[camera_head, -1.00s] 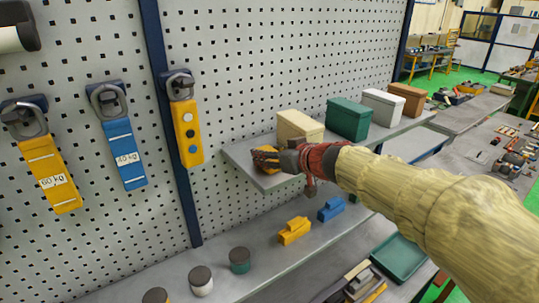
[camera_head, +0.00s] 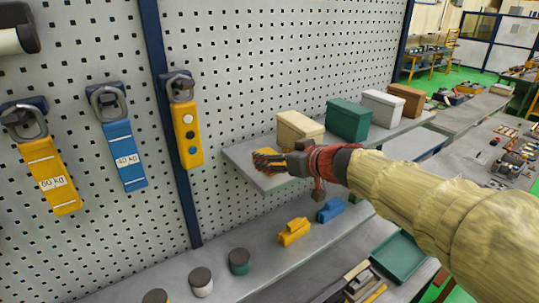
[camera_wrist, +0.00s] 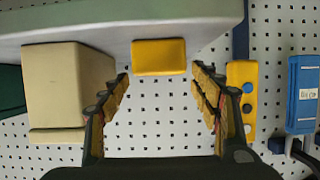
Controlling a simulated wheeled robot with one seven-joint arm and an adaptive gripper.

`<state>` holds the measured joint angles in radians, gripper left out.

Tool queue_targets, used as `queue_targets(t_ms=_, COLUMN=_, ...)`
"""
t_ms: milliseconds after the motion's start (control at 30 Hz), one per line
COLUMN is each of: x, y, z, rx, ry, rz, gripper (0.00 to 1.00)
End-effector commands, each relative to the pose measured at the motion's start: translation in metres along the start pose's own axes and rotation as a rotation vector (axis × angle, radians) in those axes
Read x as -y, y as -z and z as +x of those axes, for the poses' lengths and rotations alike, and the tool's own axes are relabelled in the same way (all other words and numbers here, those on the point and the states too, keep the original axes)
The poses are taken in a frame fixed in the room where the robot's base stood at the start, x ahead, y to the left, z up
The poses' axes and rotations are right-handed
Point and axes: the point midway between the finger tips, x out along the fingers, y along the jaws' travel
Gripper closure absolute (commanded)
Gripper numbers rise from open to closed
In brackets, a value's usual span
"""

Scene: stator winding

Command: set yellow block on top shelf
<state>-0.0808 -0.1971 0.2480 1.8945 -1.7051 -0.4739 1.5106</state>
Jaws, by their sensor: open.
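A yellow block (camera_wrist: 158,57) rests on the upper shelf (camera_wrist: 210,32), which appears upside down in the wrist view. In the head view only a small part of the block shows behind my gripper (camera_head: 268,162), near the left end of the upper shelf (camera_head: 240,168). My gripper (camera_wrist: 158,85) is open, with one finger on each side of a clear gap. The block lies just beyond the fingertips, with nothing held between them.
Cream (camera_head: 299,128), green (camera_head: 348,118), white (camera_head: 383,107) and brown (camera_head: 407,97) bins stand right of the block. Another yellow piece (camera_head: 294,232) and a blue piece (camera_head: 330,209) sit on the lower shelf with several round pots. A perforated panel (camera_head: 240,80) rises behind.

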Motion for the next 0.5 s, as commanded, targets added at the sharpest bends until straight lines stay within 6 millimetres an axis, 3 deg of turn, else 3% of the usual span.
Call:
queue_targets(t_ms=200, x=-0.001, y=0.002, z=-0.049, rx=-0.002, ry=-0.004, rz=0.0, gripper=0.37)
queue_targets(t_ms=500, x=0.0, y=0.0, z=-0.087, rx=-0.001, ry=-0.001, rz=0.0, gripper=0.37)
